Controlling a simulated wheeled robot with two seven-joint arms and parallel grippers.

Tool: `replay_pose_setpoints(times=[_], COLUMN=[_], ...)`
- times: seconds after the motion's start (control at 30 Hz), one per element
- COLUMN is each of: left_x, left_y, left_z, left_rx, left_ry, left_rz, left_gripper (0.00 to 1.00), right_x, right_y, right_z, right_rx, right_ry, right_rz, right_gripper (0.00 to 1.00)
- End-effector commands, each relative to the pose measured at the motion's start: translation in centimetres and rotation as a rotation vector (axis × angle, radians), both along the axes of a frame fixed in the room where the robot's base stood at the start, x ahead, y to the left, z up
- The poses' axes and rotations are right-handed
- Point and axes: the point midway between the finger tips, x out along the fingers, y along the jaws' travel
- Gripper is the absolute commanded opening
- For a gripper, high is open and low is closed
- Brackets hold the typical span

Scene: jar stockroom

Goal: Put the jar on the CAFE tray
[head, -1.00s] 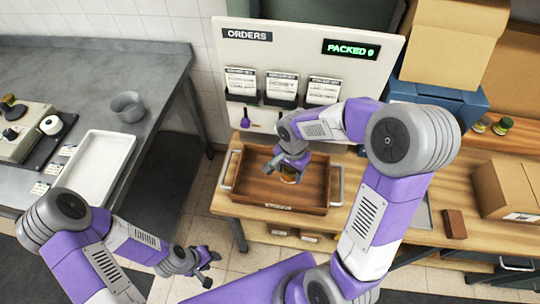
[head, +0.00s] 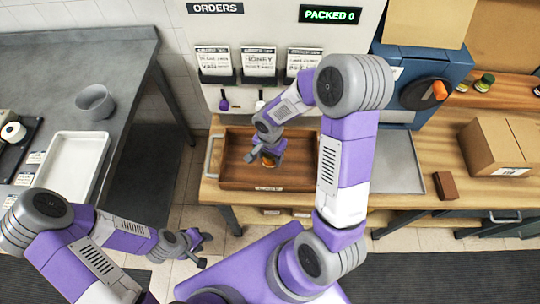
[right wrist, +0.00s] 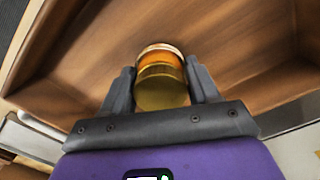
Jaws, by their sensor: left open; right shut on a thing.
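A small amber jar (head: 269,161) is held between the fingers of my right gripper (head: 268,151), inside the outline of the brown wooden tray (head: 234,180). The tray's front label is too small to read surely. In the right wrist view the jar (right wrist: 160,85) sits between both fingers, with the tray's wooden floor (right wrist: 225,45) behind it. I cannot tell whether the jar touches the floor. My left gripper (head: 203,250) is open and empty, low in front of the benches.
An order board (head: 270,30) with several cards stands behind the tray. A grey sheet (head: 395,165), a brown block (head: 445,185) and a cardboard box (head: 500,145) lie to the right. A white tray (head: 75,160) is on the left bench.

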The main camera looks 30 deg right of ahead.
Motion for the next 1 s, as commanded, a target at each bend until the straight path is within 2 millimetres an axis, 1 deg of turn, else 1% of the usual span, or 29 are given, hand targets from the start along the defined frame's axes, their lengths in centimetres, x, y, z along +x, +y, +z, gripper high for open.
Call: replay_pose_setpoints(times=[0.17,0.33,0.37,0.5,0.77,0.87,0.93,1.0], left_x=[0.0,0.0,0.0,0.0,0.0,0.0,0.0,0.0], left_y=[0.0,0.0,0.0,0.0,0.0,0.0,0.0,0.0], left_z=[0.1,-0.5,-0.4,-0.3,-0.3,0.0,0.3,0.6], left_rx=[0.000,0.000,0.000,0.000,0.000,0.000,0.000,0.000], left_ry=[0.000,0.000,0.000,0.000,0.000,0.000,0.000,0.000], left_rz=[0.000,0.000,0.000,0.000,0.000,0.000,0.000,0.000], left_gripper=[0.43,0.43,0.43,0.43,0.43,0.43,0.43,0.43], right_x=[0.0,0.1,0.0,0.0,0.0,0.0,0.1,0.1], right_y=[0.0,0.0,0.0,0.0,0.0,0.0,0.0,-0.1], right_z=[0.1,-0.3,-0.3,-0.2,-0.2,0.1,0.7,1.9], right_rx=[0.000,0.000,0.000,0.000,0.000,-0.001,-0.001,-0.002], right_ry=[-0.002,-0.002,-0.001,-0.001,-0.001,-0.001,-0.003,-0.005], right_rz=[0.000,-0.001,-0.001,-0.001,0.000,0.000,0.000,-0.001], right_gripper=[0.15,0.15,0.63,0.85,0.86,0.86,0.86,0.86])
